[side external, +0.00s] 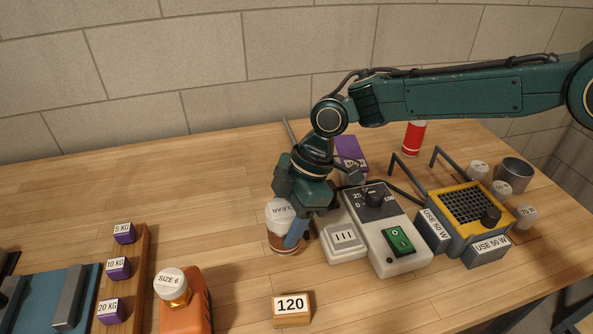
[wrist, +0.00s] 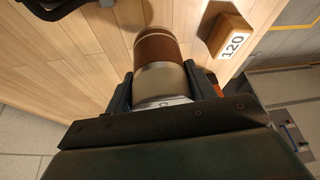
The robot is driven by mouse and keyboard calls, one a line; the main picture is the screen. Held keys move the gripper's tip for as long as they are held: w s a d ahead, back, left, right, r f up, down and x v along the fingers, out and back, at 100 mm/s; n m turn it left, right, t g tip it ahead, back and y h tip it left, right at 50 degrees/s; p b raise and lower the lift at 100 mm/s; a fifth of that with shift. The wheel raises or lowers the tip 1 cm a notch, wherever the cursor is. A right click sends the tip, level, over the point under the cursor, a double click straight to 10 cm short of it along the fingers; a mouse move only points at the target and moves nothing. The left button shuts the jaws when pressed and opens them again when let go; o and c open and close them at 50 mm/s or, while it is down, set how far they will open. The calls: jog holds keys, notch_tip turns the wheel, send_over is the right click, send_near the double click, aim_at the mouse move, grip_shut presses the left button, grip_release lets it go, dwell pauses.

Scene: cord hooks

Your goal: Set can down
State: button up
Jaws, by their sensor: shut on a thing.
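The can (side external: 283,243) is a brown cylinder with a pale grey upper part and a lid marked "CLEAR" in the side view. My gripper (side external: 294,232) is shut on it from above, with a finger along its right side. In the wrist view the can (wrist: 160,58) lies between the two fingers of my gripper (wrist: 165,92), gripped around its pale upper part. Its brown lower end points away from my wrist toward the wooden table. The can looks about upright, at or just above the table; I cannot tell whether its base touches.
A wooden block marked "120" (side external: 291,308) stands in front of the can, also in the wrist view (wrist: 230,40). A grey control box with a green switch (side external: 397,241) is close on the right. An orange bottle marked "SIZE 6" (side external: 186,305) stands front left. Table behind left is clear.

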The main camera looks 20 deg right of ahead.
jog(key=shift+f, duration=2.05)
jog(key=shift+f, duration=0.1)
jog(key=o, duration=1.2)
jog(key=shift+f, duration=0.1)
jog(key=shift+r, duration=0.2)
jog(key=shift+v, duration=6.05)
jog(key=shift+d, duration=0.1)
